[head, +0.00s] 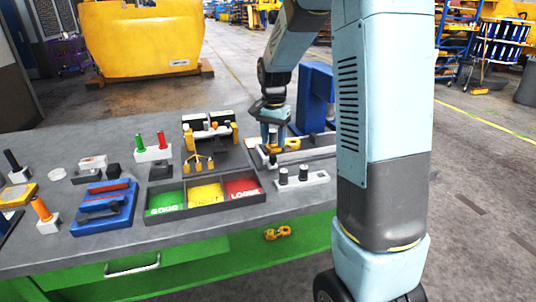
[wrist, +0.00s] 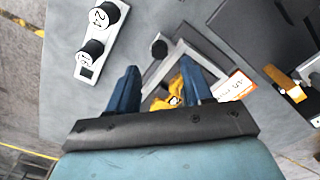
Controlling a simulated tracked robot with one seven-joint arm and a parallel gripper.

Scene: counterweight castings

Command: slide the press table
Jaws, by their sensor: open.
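The blue press (head: 316,98) stands at the back right of the bench, partly hidden behind my arm. A light grey metal frame (head: 318,152), which looks like the press table, lies low in front of it; in the wrist view the grey frame (wrist: 203,56) runs beneath my fingers. A yellow casting (head: 291,144) sits by the frame, and yellow shows between my fingers in the wrist view (wrist: 178,88). A dark knob (wrist: 159,46) stands just beyond the fingertips. My gripper (head: 271,150) is open over the frame, its blue fingers apart in the wrist view (wrist: 157,68). Contact cannot be told.
A three-part tray (head: 152,224) in green, yellow and red lies left of the frame. A white block with black pegs (head: 303,181) stands in front; it also shows in the wrist view (wrist: 87,68). A blue tray (head: 103,219) and several small parts crowd the left bench.

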